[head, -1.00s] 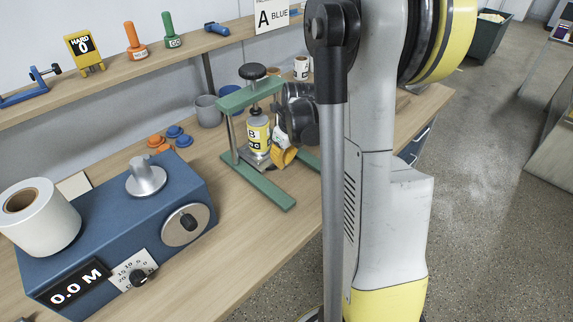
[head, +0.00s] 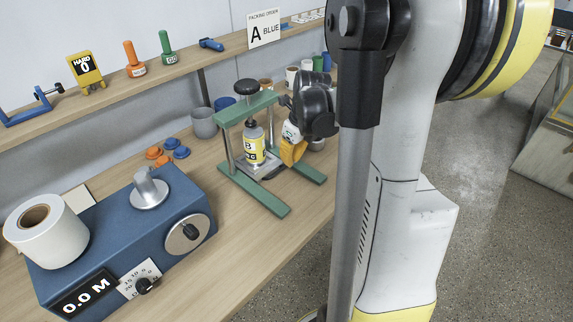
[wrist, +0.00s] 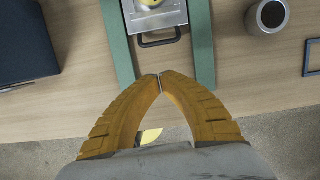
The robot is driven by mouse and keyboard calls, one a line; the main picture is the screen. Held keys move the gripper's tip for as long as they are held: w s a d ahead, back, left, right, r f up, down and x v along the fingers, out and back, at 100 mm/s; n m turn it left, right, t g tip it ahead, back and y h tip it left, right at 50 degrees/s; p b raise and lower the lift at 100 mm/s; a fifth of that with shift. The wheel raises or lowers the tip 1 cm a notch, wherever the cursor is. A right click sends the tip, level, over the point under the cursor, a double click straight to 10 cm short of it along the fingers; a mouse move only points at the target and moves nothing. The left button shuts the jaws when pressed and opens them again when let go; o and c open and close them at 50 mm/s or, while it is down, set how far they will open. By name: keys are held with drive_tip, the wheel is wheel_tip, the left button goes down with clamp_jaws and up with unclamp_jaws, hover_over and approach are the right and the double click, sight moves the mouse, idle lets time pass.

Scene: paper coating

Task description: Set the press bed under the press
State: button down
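The press (head: 242,111) is a green frame with a black knob on top, standing on the bench. The press bed (wrist: 170,18) is a grey metal plate with a dark loop handle (wrist: 158,40). It lies between the green base rails, and in the head view its plate (head: 268,171) shows under the frame. A bottle marked B (head: 254,150) stands upright on it beneath the press top. My gripper (wrist: 160,77) has its orange fingertips together with nothing between them, just short of the handle and apart from it. In the head view my gripper (head: 285,163) is right of the bottle.
A blue winding machine (head: 112,232) with a white roll (head: 47,236) stands at the left. Orange and blue caps and grey and blue cups sit behind the press. A grey cup (wrist: 268,16) stands right of the press in the wrist view. Bare bench lies before the press.

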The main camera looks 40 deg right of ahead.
drive_tip(key=r, duration=0.1)
drive_tip(key=t+b, duration=0.3)
drive_tip(key=b, duration=0.1)
approach(281, 184)
wheel_tip(281, 184, down, 6)
drive_tip(key=shift+s+d+r, duration=0.1)
drive_tip(key=w, duration=0.3)
drive_tip(key=shift+w+r, duration=0.1)
drive_tip(key=shift+r, duration=0.1)
drive_tip(key=shift+w+a+r+b, duration=0.2)
drive_tip(key=shift+w+a+b, duration=0.1)
drive_tip(key=shift+w, duration=0.15)
drive_tip(key=shift+d, duration=0.1)
